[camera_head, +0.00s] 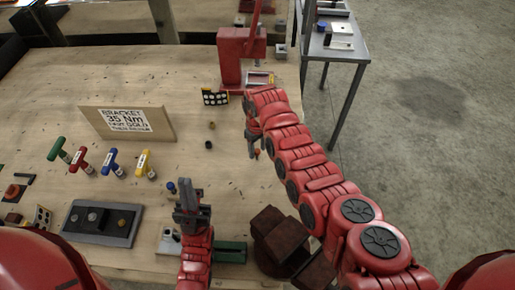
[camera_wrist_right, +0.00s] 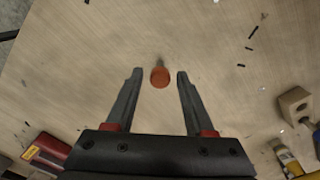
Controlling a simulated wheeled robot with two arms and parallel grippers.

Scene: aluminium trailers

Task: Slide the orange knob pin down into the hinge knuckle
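The orange knob pin (camera_wrist_right: 160,77) stands on the wooden bench in the right wrist view, seen from above with its round orange head. It also shows small in the head view (camera_head: 257,154), just below my right gripper (camera_head: 253,140). In the right wrist view the right gripper (camera_wrist_right: 160,74) is open, with a fingertip on each side of the knob and visible gaps on both sides. My left gripper (camera_head: 192,200) is over the front of the bench, near a small metal bracket (camera_head: 168,243); its finger opening is unclear. I cannot tell for sure which part is the hinge knuckle.
Coloured T-handles (camera_head: 114,162) and a bracket sign (camera_head: 127,123) stand on the left of the bench. A grey tray (camera_head: 78,236) lies at front left. Dark brown blocks (camera_head: 279,237) sit at the front. A red press (camera_head: 232,62) stands at the back. The bench middle is mostly clear.

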